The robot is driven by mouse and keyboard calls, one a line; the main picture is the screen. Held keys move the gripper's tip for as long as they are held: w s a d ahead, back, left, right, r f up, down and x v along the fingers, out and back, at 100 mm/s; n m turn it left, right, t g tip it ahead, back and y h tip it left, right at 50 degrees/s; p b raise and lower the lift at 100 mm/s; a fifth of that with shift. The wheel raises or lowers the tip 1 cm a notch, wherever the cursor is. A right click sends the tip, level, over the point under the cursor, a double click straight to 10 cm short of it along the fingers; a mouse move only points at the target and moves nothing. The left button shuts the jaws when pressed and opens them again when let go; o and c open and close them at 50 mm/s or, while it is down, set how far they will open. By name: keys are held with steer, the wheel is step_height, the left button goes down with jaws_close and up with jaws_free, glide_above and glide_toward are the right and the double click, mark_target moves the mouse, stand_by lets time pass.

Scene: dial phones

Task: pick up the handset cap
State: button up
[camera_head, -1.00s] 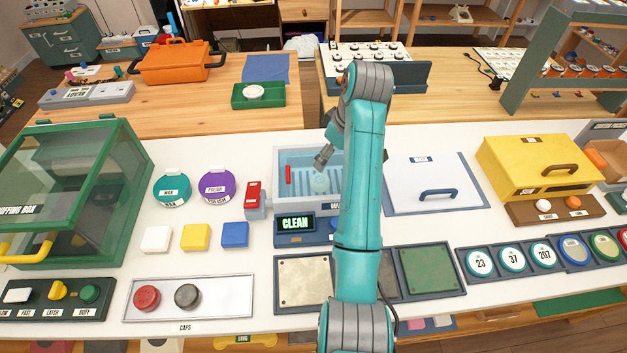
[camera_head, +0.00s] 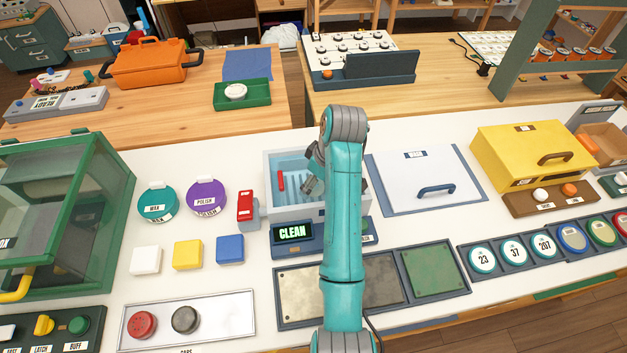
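A tray (camera_head: 230,315) labelled CAPS stands at the front left of the white counter. It holds a red cap (camera_head: 142,325) and a dark grey cap (camera_head: 185,320). I cannot tell whether either is the handset cap. My gripper (camera_head: 313,184) is small in view and points down into the blue wash basin (camera_head: 270,163), behind the CLEAN display (camera_head: 292,233). My arm covers the right side of the basin. Whether the fingers are open or shut, or hold anything, is not clear. No cap shows plainly in the basin.
A red lever (camera_head: 246,206) stands left of the basin, and a white lid panel (camera_head: 425,180) lies right of it. Teal wax (camera_head: 157,203) and purple polish (camera_head: 206,196) containers stand farther left. A green glass box (camera_head: 70,215) and a yellow box (camera_head: 530,155) flank the counter.

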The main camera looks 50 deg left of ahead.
steer(key=shift+a+f, duration=0.15)
steer(key=shift+f, duration=0.4)
steer(key=c, duration=1.1)
